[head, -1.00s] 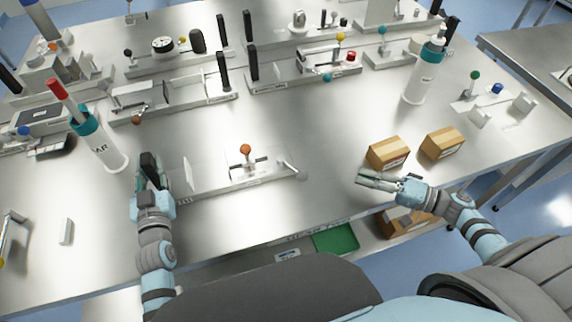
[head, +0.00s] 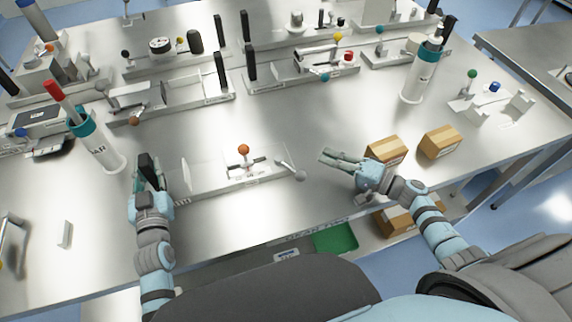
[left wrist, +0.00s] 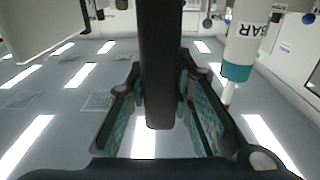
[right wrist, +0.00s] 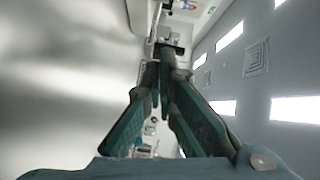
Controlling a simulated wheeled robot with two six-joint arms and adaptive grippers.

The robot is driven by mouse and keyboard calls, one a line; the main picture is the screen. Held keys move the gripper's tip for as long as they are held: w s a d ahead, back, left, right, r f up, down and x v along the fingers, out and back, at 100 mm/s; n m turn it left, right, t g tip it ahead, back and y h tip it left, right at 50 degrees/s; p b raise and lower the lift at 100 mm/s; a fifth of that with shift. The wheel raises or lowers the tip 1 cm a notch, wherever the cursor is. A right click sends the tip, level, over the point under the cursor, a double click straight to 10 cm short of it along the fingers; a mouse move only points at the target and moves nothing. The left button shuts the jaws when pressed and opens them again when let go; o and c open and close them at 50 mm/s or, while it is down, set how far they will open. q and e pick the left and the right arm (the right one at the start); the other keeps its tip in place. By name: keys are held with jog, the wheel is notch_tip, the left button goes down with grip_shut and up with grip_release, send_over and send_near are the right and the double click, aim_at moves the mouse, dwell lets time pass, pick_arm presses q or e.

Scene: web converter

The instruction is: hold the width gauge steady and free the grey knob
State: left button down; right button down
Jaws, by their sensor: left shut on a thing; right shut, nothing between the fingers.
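The width gauge (head: 228,182) lies near the front of the table, a long flat metal bar with a clear plate and an orange ball knob (head: 243,149). Its upright black handle (head: 147,165) is at its left end. My left gripper (head: 150,182) is shut on this handle. The left wrist view shows the black handle (left wrist: 160,65) between the two fingers. The grey knob (head: 300,176) sits at the end of a short lever at the gauge's right end. My right gripper (head: 327,157) is shut and empty, to the right of the grey knob and apart from it.
Two cardboard boxes (head: 438,142) stand right of and behind my right gripper. More gauges (head: 172,101) line the back. The table between the gauge and the back row is clear.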

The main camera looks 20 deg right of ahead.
aim_at(292, 170)
jog(key=a, duration=0.1)
jog(key=s+a, duration=0.1)
jog(key=a, duration=0.1)
jog(key=shift+s+a+f, duration=0.3)
jog(key=shift+a+f, duration=0.05)
jog(key=shift+f, duration=0.05)
jog(key=shift+s+a+m+t+h, duration=0.2)
jog(key=shift+s+m+t+h, duration=0.1)
jog(key=shift+m+h, duration=0.1)
